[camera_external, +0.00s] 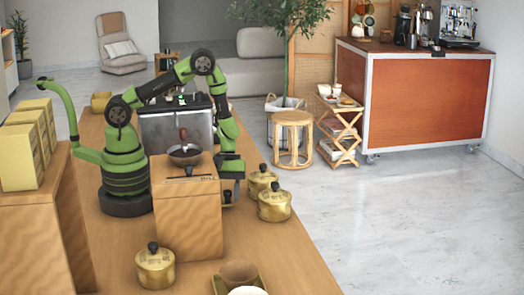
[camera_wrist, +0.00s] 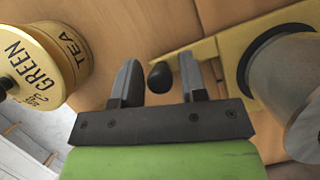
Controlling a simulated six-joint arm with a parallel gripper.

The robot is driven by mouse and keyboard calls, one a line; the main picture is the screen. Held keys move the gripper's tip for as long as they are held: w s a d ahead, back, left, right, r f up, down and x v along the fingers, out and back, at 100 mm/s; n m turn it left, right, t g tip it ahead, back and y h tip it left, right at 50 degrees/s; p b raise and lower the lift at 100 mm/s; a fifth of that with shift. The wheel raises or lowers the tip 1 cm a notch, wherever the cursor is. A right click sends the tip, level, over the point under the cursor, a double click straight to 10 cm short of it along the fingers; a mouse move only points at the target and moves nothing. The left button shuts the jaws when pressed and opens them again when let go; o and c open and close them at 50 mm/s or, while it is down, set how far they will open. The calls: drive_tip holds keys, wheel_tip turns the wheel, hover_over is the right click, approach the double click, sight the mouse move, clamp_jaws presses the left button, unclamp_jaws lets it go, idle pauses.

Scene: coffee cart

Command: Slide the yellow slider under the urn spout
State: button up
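In the wrist view the yellow slider (camera_wrist: 228,42) is a flat yellow strip on the wooden surface, with a dark ring and a grey metal cylinder (camera_wrist: 285,75) at its right end. A black round knob (camera_wrist: 159,77) stands at its left end. My gripper (camera_wrist: 160,62) is open, with one finger on each side of the knob and a visible gap on both sides. In the external view my gripper (camera_external: 230,186) is low behind the wooden box, and the slider is mostly hidden. A grey metal urn-like body (camera_external: 177,130) stands behind the box; its spout cannot be made out.
A yellow green tea tin (camera_wrist: 52,58) is close left of my gripper in the wrist view. Yellow tins (camera_external: 274,205) stand beside the gripper in the external view. The wooden box (camera_external: 188,220) carries a dark bowl (camera_external: 185,155). Another tin (camera_external: 155,268) is in front.

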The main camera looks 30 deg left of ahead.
clamp_jaws()
drive_tip(key=w+a, duration=1.3)
drive_tip(key=shift+a, duration=0.1)
drive_tip(key=shift+o, duration=1.3)
unclamp_jaws()
drive_tip(key=v, duration=0.7)
drive_tip(key=shift+w+r, duration=0.15)
drive_tip(key=shift+r, duration=0.1)
